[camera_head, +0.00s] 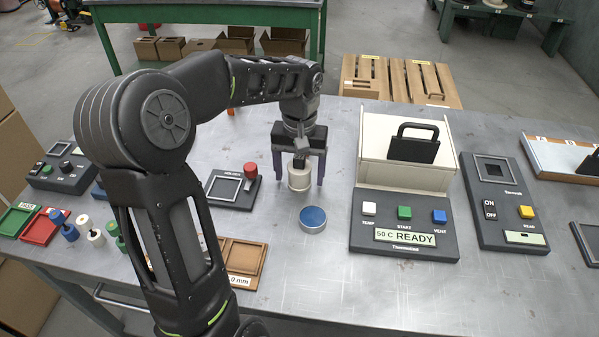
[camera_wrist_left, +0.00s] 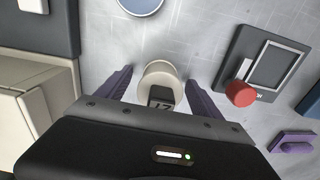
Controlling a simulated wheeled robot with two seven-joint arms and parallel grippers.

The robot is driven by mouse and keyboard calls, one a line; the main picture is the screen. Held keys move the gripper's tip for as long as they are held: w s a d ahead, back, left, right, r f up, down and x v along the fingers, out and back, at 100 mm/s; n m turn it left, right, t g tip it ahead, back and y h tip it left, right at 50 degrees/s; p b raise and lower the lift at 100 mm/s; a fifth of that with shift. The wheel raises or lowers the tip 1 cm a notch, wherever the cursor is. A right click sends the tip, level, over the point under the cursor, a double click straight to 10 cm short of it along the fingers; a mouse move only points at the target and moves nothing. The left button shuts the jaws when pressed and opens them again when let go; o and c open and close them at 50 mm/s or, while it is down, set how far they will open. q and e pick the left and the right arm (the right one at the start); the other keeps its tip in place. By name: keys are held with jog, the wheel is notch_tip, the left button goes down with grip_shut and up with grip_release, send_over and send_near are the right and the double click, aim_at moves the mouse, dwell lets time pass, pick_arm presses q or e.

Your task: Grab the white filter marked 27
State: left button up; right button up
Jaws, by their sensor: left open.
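The white filter (camera_head: 299,181) stands on the grey table near its middle. It also shows in the left wrist view (camera_wrist_left: 157,73) as a round cream-white piece with a dark label whose number looks like 27, seen upside down. My left gripper (camera_head: 299,172) points down over the filter with its two dark purple fingers apart, one on each side. In the left wrist view a gap shows between the filter and each finger of the gripper (camera_wrist_left: 161,82). The filter's upper part is partly hidden by the gripper in the head view. My right gripper is not in view.
A blue-topped round tin (camera_head: 313,219) lies just in front of the filter. A small device with a red knob (camera_head: 250,171) stands to the left, and the Thermobond box (camera_head: 403,238) to the right. Coloured pegs (camera_head: 92,232) and trays (camera_head: 40,227) lie at far left.

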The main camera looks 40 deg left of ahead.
aim_at(300, 156)
pick_arm(q)
jog(key=c, duration=1.5)
jog(key=shift+c, duration=0.2)
notch_tip(300, 156, up, 10)
jog(key=shift+r, duration=0.1)
